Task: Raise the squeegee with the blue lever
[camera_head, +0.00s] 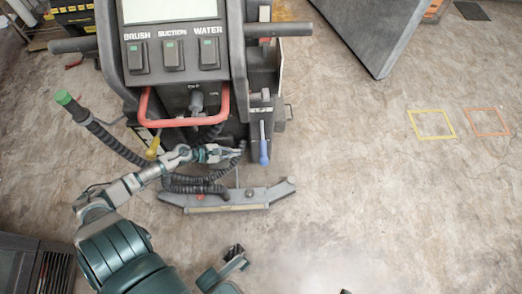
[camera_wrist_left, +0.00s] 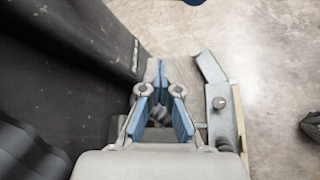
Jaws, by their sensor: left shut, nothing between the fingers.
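The blue lever (camera_head: 263,150) hangs handle-down on the lower right of the cleaning machine. Its blue end just shows at the top edge of the left wrist view (camera_wrist_left: 195,1). The squeegee (camera_head: 271,194) is a wide grey bar low at the machine's base, seemingly at floor level; it also shows in the left wrist view (camera_wrist_left: 222,115). My left gripper (camera_head: 241,150) is just left of the lever, apart from it, above the squeegee. Its blue-padded fingers (camera_wrist_left: 159,66) meet at the tips with nothing between them. A dark part, possibly my right gripper (camera_head: 236,256), shows at the bottom.
The machine's panel (camera_head: 172,45) has brush, suction and water switches. A red handle (camera_head: 183,122) and black hoses (camera_head: 115,143) are close to my left arm. A grey panel (camera_head: 372,30) stands at the upper right. The floor at right is clear, with yellow and orange marked squares.

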